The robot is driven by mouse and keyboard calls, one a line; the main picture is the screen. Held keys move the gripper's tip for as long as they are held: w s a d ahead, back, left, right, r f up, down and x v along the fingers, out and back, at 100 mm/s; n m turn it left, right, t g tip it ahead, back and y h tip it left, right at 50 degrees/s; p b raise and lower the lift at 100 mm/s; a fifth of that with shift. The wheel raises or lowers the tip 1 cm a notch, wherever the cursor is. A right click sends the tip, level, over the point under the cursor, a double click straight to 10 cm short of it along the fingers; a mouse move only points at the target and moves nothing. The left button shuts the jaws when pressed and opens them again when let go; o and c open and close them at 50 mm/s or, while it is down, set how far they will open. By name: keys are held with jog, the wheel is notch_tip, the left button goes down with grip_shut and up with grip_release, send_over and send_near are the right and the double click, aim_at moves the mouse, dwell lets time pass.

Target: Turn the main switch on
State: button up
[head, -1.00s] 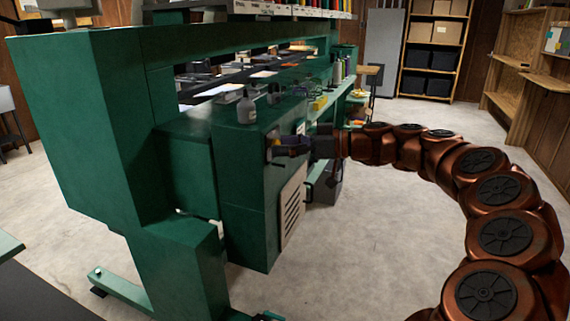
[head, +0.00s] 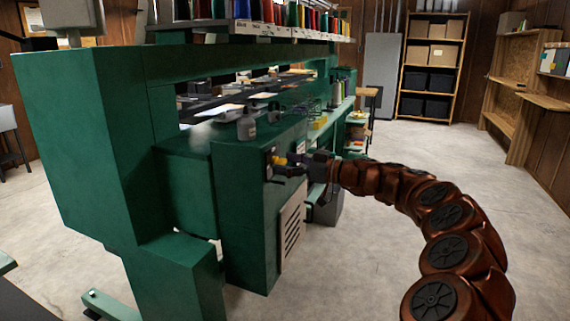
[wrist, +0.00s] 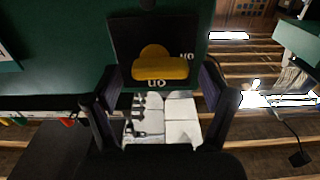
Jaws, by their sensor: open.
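The main switch (wrist: 160,66) is a yellow knob on a black plate, set in the green machine's panel. In the wrist view its wide bar lies level, with white lettering beside and below it. In the head view the switch (head: 278,160) is a small yellow spot on the machine's end face. My gripper (head: 288,165) is at that face, coming from the right. In the wrist view my gripper (wrist: 160,100) is open, a finger to each side and lower than the knob. Nothing is held. I cannot tell whether a finger touches the plate.
The green machine (head: 185,215) fills the left. A grey bottle (head: 246,122) stands on its ledge, and a pale vent (head: 291,228) is below the switch. Thread spools (head: 290,15) line the top. The floor (head: 370,270) on the right is clear, with shelves (head: 432,60) behind.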

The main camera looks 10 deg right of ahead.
jog(key=shift+w+a, duration=0.1)
jog(key=shift+a, duration=0.05)
jog(key=c, duration=1.2)
jog(key=shift+o, duration=0.2)
